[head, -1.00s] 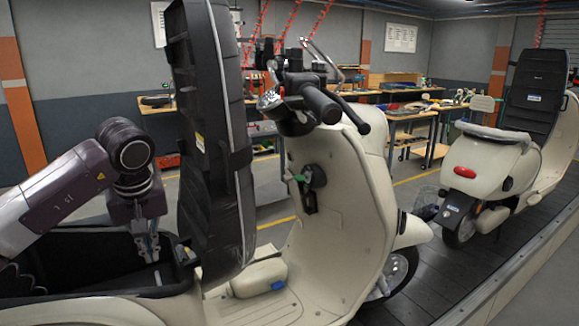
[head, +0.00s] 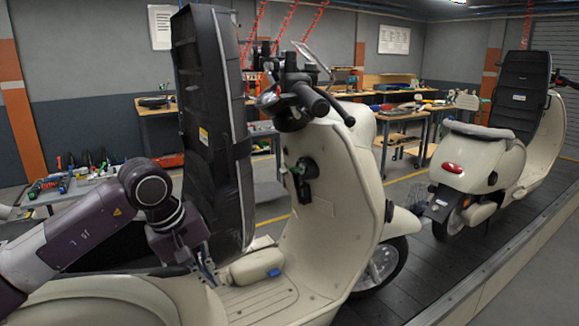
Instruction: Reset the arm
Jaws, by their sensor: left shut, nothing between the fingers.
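My left gripper (head: 206,271) is shut and empty, pointing down. Its arm comes in from the left, low over the rear of the near cream scooter (head: 328,185). The fingers are near the lower end of the scooter's raised black seat (head: 214,130), by the front edge of the storage bay and close to the footboard (head: 262,305). I cannot tell whether they touch anything. My arm hides most of the storage bay. My right gripper is not in view.
A second cream scooter (head: 478,165) with its seat raised stands farther back on the dark slat conveyor (head: 425,262). Workbenches with tools (head: 400,115) line the back. Another bench (head: 70,188) with tools stands at left. The handlebar (head: 318,98) rises beside the seat.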

